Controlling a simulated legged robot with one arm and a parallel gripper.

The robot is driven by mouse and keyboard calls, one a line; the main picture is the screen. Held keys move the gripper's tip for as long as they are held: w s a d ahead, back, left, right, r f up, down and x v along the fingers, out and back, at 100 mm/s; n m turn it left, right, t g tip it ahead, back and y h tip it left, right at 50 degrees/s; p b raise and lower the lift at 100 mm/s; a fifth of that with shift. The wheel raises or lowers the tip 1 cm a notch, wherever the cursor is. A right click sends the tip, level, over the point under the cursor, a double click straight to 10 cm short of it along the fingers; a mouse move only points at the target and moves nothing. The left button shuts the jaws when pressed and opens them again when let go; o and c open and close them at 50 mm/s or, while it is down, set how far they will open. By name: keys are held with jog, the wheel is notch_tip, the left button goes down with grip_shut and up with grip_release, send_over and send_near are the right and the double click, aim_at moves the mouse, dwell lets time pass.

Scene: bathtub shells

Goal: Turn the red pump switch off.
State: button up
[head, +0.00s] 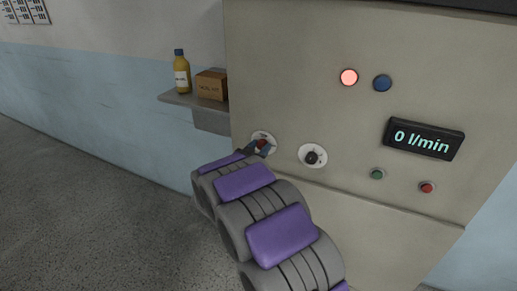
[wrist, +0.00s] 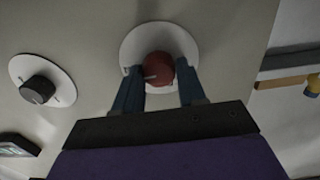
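The red pump switch (wrist: 158,69) is a round knob on a white disc, with a pale pointer line, in the wrist view. In the head view the red switch (head: 261,144) is at the left of the beige panel, partly covered by my gripper (head: 256,148). In the wrist view my gripper (wrist: 162,85) has its two blue fingers on either side of the red knob, spread apart. The fingertips are at the knob's sides; I cannot tell whether they touch it.
A black knob (head: 312,157) sits right of the red switch. The panel (head: 290,60) also has a lit red lamp (head: 349,77), a blue lamp (head: 382,83), a display (head: 423,139) reading 0 l/min, and green (head: 377,174) and red (head: 427,187) buttons. A shelf (head: 190,101) holds a bottle (head: 182,74) and box (head: 211,84).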

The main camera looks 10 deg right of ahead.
jog(key=c, duration=0.6)
